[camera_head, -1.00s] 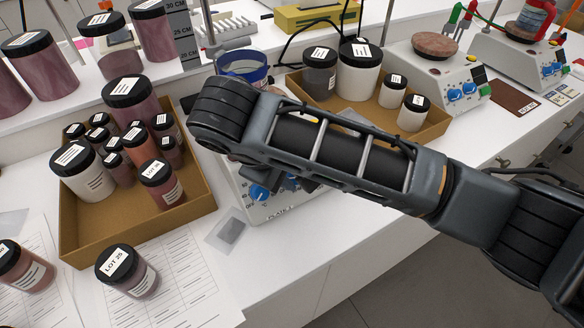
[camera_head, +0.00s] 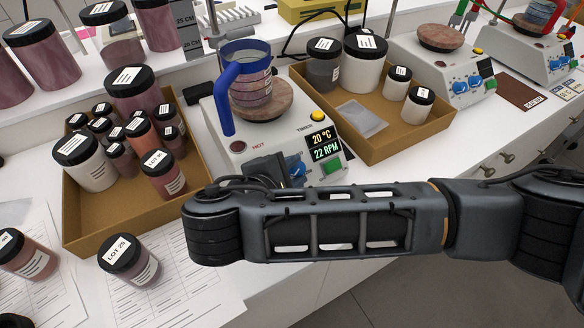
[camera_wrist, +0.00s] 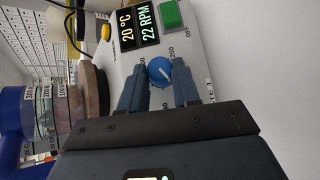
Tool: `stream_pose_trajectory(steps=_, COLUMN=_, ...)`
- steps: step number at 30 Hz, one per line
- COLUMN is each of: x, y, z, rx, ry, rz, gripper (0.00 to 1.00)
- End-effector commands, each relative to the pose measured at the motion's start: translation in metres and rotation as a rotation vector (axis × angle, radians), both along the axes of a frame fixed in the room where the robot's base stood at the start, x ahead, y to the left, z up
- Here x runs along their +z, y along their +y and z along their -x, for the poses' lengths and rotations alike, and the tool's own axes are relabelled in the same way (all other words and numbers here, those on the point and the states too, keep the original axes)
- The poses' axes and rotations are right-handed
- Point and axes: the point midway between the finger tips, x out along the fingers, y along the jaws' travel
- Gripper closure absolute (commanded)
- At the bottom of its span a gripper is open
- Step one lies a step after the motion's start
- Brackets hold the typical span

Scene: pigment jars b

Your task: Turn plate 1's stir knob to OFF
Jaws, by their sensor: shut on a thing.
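Plate 1 (camera_head: 235,165) is a white hot plate with a round brown top. Its display (camera_head: 322,141) reads 20 °C and 22 RPM; the same readings show in the wrist view (camera_wrist: 137,28). A blue knob (camera_wrist: 159,70) with a white pointer line sits between my fingers in the wrist view, beside printed scale marks. Part of this knob (camera_head: 298,169) shows in the head view. My gripper (camera_wrist: 160,86) is shut on the knob from both sides. My gripper hides the front panel left of this knob in the head view. A green button (camera_head: 330,166) is right of the knob.
A blue-handled jug (camera_head: 228,85) stands on the plate's top. A cardboard tray of jars (camera_head: 85,225) is left, another (camera_head: 375,150) right. A lone jar (camera_head: 128,262) stands on papers in front. Two more hot plates (camera_head: 435,68) (camera_head: 520,45) stand at back right.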

Motion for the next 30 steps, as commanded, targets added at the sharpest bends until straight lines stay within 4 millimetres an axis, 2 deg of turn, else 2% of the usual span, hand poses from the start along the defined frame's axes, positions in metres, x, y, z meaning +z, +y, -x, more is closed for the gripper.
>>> stream_pose_trajectory(steps=23, x=-0.0029, y=-0.0010, z=0.0016, rx=0.066, ry=-0.034, rz=0.057, gripper=0.99)
stream_pose_trajectory(steps=24, x=-0.0029, y=-0.0010, z=0.0016, rx=0.066, ry=-0.034, rz=0.057, gripper=0.65)
stream_pose_trajectory(steps=30, x=-0.0022, y=-0.0008, z=0.0014, rx=0.066, ry=-0.035, rz=0.057, gripper=0.46)
